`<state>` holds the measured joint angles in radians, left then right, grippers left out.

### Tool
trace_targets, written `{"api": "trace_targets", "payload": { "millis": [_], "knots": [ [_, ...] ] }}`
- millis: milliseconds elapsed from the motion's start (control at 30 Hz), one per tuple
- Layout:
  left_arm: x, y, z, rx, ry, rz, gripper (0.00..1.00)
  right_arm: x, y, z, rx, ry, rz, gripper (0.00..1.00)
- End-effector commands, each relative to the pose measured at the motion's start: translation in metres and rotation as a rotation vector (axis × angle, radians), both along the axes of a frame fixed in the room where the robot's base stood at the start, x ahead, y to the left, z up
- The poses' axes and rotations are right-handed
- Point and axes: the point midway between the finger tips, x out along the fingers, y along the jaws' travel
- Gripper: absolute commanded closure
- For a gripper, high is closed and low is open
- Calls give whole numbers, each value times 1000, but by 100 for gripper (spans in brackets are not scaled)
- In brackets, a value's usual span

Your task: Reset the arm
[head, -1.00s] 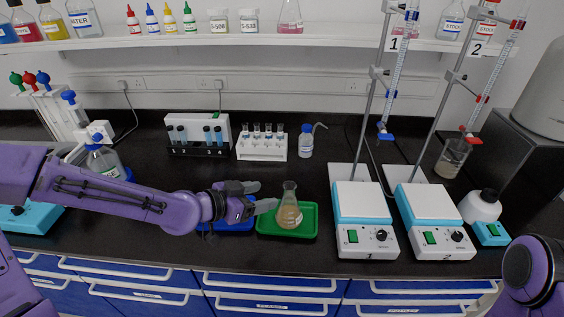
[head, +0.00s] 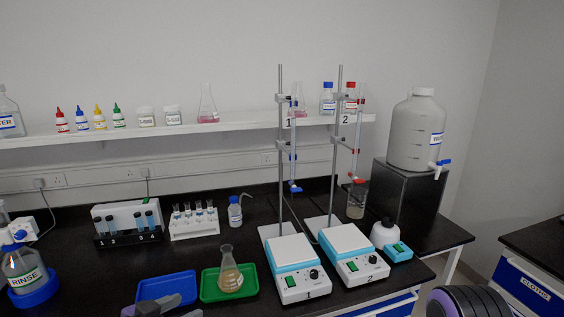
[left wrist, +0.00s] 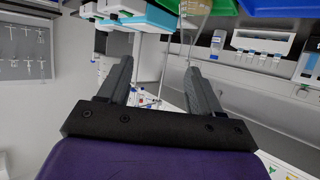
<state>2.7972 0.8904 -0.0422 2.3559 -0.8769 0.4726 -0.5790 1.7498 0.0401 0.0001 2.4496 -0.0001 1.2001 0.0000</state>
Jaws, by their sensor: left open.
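My left gripper (head: 158,307) is only partly in the head view, low at the bottom edge, in front of the blue tray (head: 168,285). In the left wrist view my left gripper (left wrist: 160,85) has its two grey fingers apart with nothing held between them. A conical flask (head: 229,275) with tan liquid stands upright on the green tray (head: 247,291), apart from the gripper. The flask's glass also shows at the top of the left wrist view (left wrist: 194,14). My right gripper is not in view; part of a purple and black arm link shows at bottom right.
Two stirrer hotplates (head: 293,250) (head: 348,238) with burette stands are right of the green tray. A rinse bottle (head: 24,266) stands at far left. Racks of tubes (head: 128,222) (head: 194,226) stand behind the trays. A large tank (head: 414,140) stands at right.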

Motion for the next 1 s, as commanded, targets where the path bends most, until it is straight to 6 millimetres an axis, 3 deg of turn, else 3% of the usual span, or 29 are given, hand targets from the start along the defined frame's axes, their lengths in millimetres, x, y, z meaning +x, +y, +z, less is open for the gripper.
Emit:
{"api": "trace_targets", "payload": {
  "millis": [233, 333, 467, 633, 767, 833, 900, 1000],
  "knots": [
    [14, 17, 13, -292, 77, 247, 36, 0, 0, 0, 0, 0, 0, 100],
    [15, 26, 3, -395, 135, 373, 36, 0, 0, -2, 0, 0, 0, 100],
    [8, 40, -35, -486, 240, 557, 36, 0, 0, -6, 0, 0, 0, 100],
    [-18, 59, -99, -520, 365, 790, 36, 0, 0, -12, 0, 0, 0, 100],
    [-56, 74, -161, -478, 458, 978, 36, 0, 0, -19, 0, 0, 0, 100],
    [-88, 82, -200, -416, 511, 1081, 36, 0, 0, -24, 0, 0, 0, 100],
    [-132, 90, -242, -314, 567, 1171, 36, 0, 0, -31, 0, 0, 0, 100],
    [-197, 93, -289, -136, 661, 1209, 36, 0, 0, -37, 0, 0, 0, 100]
  ]
}}
